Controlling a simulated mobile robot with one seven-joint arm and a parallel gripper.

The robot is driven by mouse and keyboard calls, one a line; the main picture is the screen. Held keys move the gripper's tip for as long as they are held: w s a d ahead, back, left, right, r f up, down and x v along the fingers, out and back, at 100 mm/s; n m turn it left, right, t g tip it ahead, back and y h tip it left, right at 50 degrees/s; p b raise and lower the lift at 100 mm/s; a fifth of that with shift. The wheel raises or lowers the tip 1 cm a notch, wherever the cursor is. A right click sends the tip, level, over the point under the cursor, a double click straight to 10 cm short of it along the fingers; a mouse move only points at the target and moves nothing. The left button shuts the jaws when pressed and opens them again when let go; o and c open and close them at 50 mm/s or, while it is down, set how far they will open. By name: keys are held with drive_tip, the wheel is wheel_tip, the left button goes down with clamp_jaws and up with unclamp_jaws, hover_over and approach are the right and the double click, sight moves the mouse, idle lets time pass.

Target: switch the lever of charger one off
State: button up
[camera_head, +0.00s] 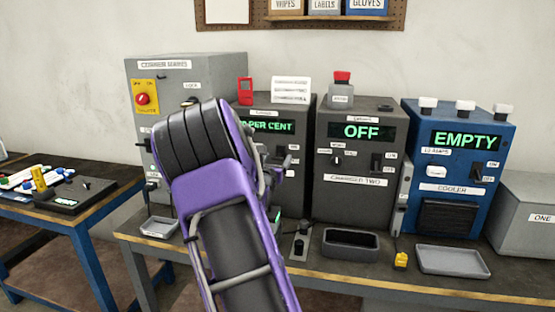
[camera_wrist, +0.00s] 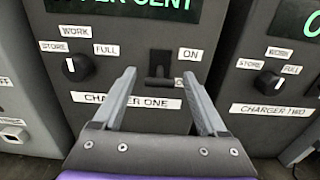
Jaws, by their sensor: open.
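Charger one (camera_wrist: 105,52) is a dark grey box with a green display, partly cut off at the top of the wrist view. Its front has a black lever (camera_wrist: 160,69) in a slot, with an ON label (camera_wrist: 190,54) at the upper right. A CHARGER ONE label (camera_wrist: 140,101) sits below. My gripper (camera_wrist: 158,76) is open, its two grey fingers pointing at the panel on either side of the lever in the picture; contact cannot be told. In the head view, charger one (camera_head: 302,112) reads "PER CENT" and my purple arm hides much of it.
A round knob (camera_wrist: 75,67) with WORK, STORE and FULL labels is left of the lever. Charger two (camera_head: 345,195), reading OFF, stands close on the right, then the blue cooler (camera_head: 450,165). A grey cabinet (camera_head: 185,75) stands left. A black tray (camera_head: 350,242) lies in front of charger two.

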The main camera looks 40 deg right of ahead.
drive_tip(key=shift+w+d, duration=0.45)
drive_tip(key=shift+d, duration=0.05)
